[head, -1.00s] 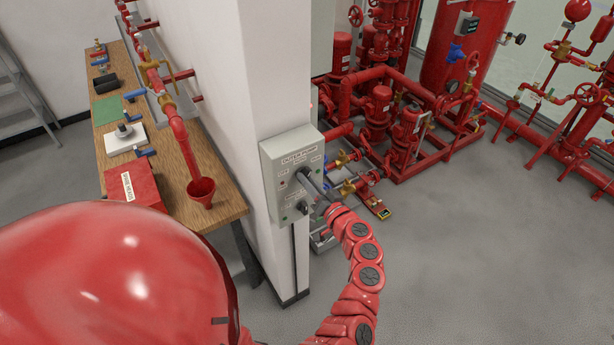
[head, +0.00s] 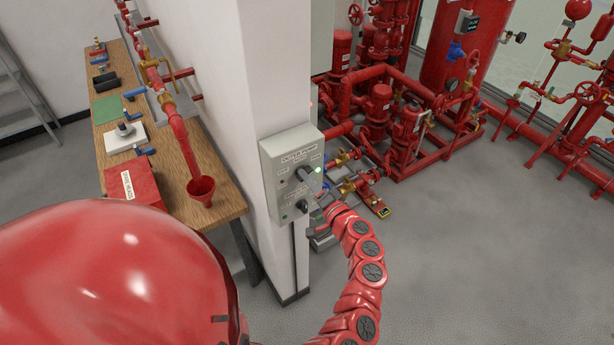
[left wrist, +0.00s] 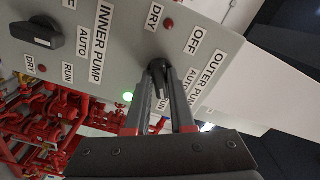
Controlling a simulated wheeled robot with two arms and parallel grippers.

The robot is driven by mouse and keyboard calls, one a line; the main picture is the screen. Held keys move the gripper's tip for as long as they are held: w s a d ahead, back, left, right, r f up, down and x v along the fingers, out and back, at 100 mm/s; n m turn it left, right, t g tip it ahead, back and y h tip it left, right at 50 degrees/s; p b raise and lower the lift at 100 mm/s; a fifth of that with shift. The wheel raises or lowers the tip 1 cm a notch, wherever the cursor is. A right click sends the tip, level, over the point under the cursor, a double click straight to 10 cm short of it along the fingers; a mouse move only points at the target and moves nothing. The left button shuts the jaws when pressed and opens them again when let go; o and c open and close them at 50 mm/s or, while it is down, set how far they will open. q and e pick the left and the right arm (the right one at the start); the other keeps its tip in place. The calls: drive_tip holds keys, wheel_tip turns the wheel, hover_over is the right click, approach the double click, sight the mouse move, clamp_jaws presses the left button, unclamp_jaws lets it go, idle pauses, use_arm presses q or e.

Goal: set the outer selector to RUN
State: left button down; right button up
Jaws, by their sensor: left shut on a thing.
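The grey control box (head: 272,170) is mounted on the white pillar, with its OUTER PUMP lettering at the top. The knob's handle lies along the fingers, toward the partly covered RUN label (left wrist: 171,104). A green lamp (left wrist: 128,96) beside it is lit and shows in the head view (head: 318,170). My right gripper is not seen.
The inner selector (left wrist: 37,33) sits close by on the same box. A wooden bench (head: 229,202) with a red box (head: 132,187) stands left of the pillar. Red pumps and pipes (head: 379,105) stand behind. The floor at right is clear.

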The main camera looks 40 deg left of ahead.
use_arm(q)
drive_tip(key=c, duration=0.7)
unclamp_jaws()
drive_tip(key=v, duration=0.6)
